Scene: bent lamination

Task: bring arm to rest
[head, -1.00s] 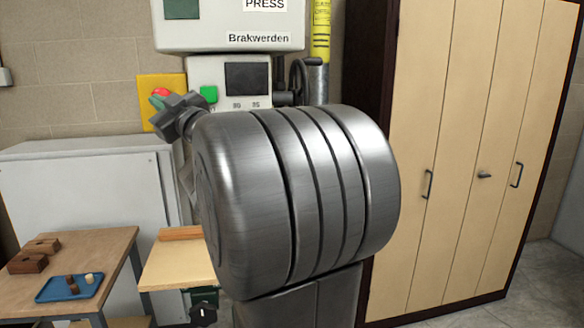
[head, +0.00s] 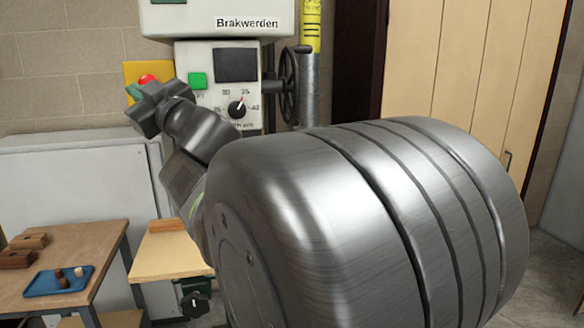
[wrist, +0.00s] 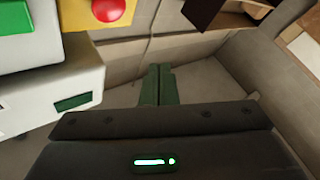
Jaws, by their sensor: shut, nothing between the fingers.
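My arm fills much of the head view, its large grey metal link in the foreground and its thinner end reaching up and left. My gripper shows in the wrist view as two green fingers (wrist: 158,76) pressed together, with nothing between them. It is held in the air, clear of any surface I can make out. In the head view the arm's end overlaps the yellow plate with a red button (head: 148,79) on the press (head: 215,60); whether it touches cannot be told there.
A green button (head: 197,80), a dial (head: 237,107) and a handwheel (head: 289,88) are on the press. A grey cabinet (head: 75,180) stands behind a wooden table (head: 95,240) with a blue tray (head: 40,285) and brown blocks (head: 15,259). A tall wooden cupboard (head: 440,60) is at right.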

